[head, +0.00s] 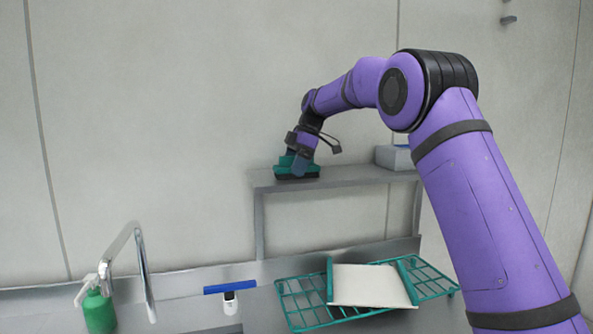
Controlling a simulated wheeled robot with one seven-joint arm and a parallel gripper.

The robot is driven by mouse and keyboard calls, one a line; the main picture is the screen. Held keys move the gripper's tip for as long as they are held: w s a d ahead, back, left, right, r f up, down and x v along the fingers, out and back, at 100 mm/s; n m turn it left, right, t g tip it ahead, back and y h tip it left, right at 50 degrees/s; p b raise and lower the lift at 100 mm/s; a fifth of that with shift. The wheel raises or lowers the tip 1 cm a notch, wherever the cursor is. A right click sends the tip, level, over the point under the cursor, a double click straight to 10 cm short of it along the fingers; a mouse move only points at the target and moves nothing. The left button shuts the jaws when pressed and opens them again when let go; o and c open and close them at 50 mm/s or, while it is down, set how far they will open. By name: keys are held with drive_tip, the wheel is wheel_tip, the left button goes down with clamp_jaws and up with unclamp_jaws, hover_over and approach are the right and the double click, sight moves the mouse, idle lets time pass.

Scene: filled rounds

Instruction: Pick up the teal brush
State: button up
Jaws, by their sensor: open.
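The teal brush (284,168) lies on the left end of the raised grey metal shelf. It has a teal top and a dark underside. My gripper (299,170) is at the end of my purple arm, pointing down right at the brush and covering part of it. The fingers overlap the brush in the head view, and I cannot tell whether they touch it. The gripper is open.
A grey-white box (393,158) stands at the right of the shelf (345,175). Below are a teal wire rack (303,313) with a white board (370,287), a blue-and-white tool (230,290), a faucet (143,262) and a green bottle (100,312). The shelf's middle is clear.

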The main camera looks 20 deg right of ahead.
sight(294, 156)
drive_tip(key=shift+f, duration=0.1)
drive_tip(key=shift+c, duration=0.2)
drive_tip(key=c, duration=1)
drive_tip(key=shift+r, duration=2)
drive_tip(key=s+d, duration=0.2)
drive_tip(key=s, duration=0.3)
drive_tip(key=s+d+r, duration=0.1)
drive_tip(key=s+d, duration=0.1)
drive_tip(key=s, duration=0.2)
drive_tip(key=s+d, duration=0.2)
drive_tip(key=s, duration=0.3)
drive_tip(key=shift+s+d+r, duration=0.25)
drive_tip(key=shift+s+r, duration=0.05)
